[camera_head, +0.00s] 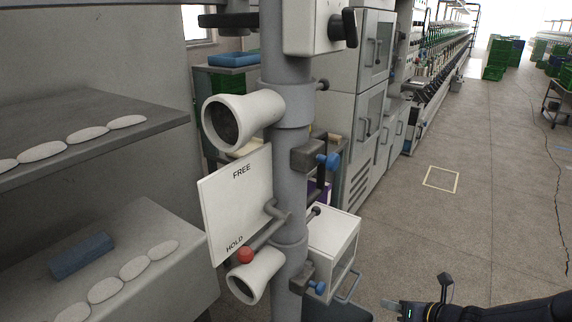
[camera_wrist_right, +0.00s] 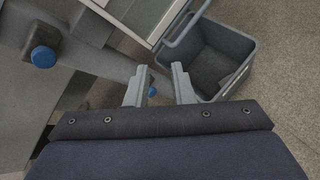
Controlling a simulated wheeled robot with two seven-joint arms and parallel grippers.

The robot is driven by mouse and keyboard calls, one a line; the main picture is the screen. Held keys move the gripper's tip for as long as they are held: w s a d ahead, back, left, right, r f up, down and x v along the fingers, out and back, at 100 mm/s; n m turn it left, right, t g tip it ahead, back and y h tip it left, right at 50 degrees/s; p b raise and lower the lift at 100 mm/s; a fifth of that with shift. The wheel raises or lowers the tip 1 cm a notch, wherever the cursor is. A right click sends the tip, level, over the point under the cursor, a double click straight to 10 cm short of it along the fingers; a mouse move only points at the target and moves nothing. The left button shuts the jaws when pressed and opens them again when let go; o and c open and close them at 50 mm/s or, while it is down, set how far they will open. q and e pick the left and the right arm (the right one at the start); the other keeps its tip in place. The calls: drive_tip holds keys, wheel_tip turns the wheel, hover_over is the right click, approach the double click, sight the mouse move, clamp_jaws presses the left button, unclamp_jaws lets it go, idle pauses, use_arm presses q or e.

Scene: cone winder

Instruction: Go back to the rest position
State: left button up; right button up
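My right gripper (camera_head: 396,305) is at the bottom right of the head view, out over the floor and apart from the machine. In the right wrist view its two fingers (camera_wrist_right: 160,78) stand apart with nothing between them. A white panel (camera_head: 232,200) marked FREE at the top and HOLD at the bottom is fixed by the grey post (camera_head: 291,180). A lever with a red ball (camera_head: 245,255) sits at the HOLD end. My left gripper is not in view.
White funnels (camera_head: 262,108) and clamps with blue knobs (camera_head: 331,161) stick out from the post. A white box (camera_head: 333,245) stands right of it. A grey bin (camera_wrist_right: 245,50) lies beyond the fingers. Shelves with white pads (camera_head: 105,290) are at left; open floor is at right.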

drive_tip(key=s+a+r+n+g+p, duration=0.1)
drive_tip(key=s+a+r+n, duration=0.25)
drive_tip(key=r+n, duration=0.3)
drive_tip(key=s+a+r+n+g+y+p, duration=0.1)
drive_tip(key=s+a+r+n, duration=0.2)
drive_tip(key=s+r+n, duration=0.3)
drive_tip(key=s+a+r+n+g+p, duration=0.1)
drive_tip(key=s+a+r+n+p, duration=0.15)
drive_tip(key=r+n, duration=0.45)
drive_tip(key=s+d+r+n+h+p, duration=0.1)
drive_tip(key=s+d+r+n+h, duration=0.1)
drive_tip(key=s+n, duration=1.1)
drive_tip(key=shift+s+r+n+g+h+p, duration=0.15)
drive_tip(key=shift+s+n+g+h+p, duration=0.25)
drive_tip(key=shift+n+h, duration=0.45)
